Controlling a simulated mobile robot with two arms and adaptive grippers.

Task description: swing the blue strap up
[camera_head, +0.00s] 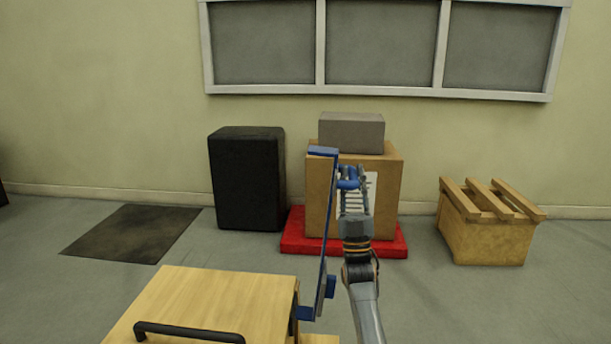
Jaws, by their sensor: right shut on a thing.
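The blue strap (325,224) stands nearly upright at the right side of the wooden case (229,290). Its lower end meets a blue fitting at the case's right edge, and its top end bends to the left. A short blue handle (348,184) sticks out to the right near the strap's top. My right gripper (355,185) is shut on this handle, with its arm coming up from the bottom. My left gripper is not in view.
Behind stand a black box (247,178), a cardboard box (392,190) on a red base (390,247) with a grey block (351,133) on top, and a slatted wooden crate (488,240). A dark mat (134,233) lies on the floor at left. A black handle (188,333) is on the case's front.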

